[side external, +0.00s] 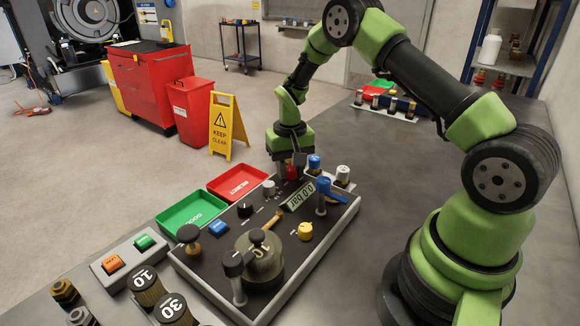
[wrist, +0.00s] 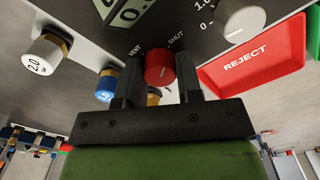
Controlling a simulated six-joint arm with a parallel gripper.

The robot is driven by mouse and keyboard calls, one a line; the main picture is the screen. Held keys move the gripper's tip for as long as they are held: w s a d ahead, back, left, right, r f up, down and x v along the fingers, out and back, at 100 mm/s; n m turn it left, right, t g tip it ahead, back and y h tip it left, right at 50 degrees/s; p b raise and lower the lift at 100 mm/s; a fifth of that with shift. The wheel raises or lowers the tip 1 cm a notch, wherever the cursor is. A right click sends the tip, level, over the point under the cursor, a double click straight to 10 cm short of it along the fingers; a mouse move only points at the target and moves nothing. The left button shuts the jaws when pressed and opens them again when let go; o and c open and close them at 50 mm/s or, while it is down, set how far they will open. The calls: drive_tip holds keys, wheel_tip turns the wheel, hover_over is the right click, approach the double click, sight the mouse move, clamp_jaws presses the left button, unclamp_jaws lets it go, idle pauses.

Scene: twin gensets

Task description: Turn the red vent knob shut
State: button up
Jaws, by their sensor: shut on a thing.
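The red vent knob (wrist: 159,68) is on the dark panel (wrist: 125,45), between the printed words VENT and SHUT. My gripper (wrist: 160,78) has one finger on each side of the knob and is shut on it. In the side external view the red knob (side external: 291,173) is at the far edge of the panel, partly hidden by my gripper (side external: 290,165), which comes down on it from above. I cannot tell which way the knob points.
A blue-collared fitting (side external: 314,163) and a white-capped one (side external: 342,175) stand close to the right. A grey knob (side external: 269,187), the bar display (side external: 301,196) and a blue-handled valve (side external: 325,186) are near. Red REJECT tray (side external: 237,182) and green tray (side external: 191,213) lie left.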

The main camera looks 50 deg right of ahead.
sight(290, 168)
drive_tip(key=shift+m, duration=1.1)
drive_tip(key=o, duration=0.9)
drive_tip(key=shift+o, duration=0.2)
wheel_tip(290, 168, up, 10)
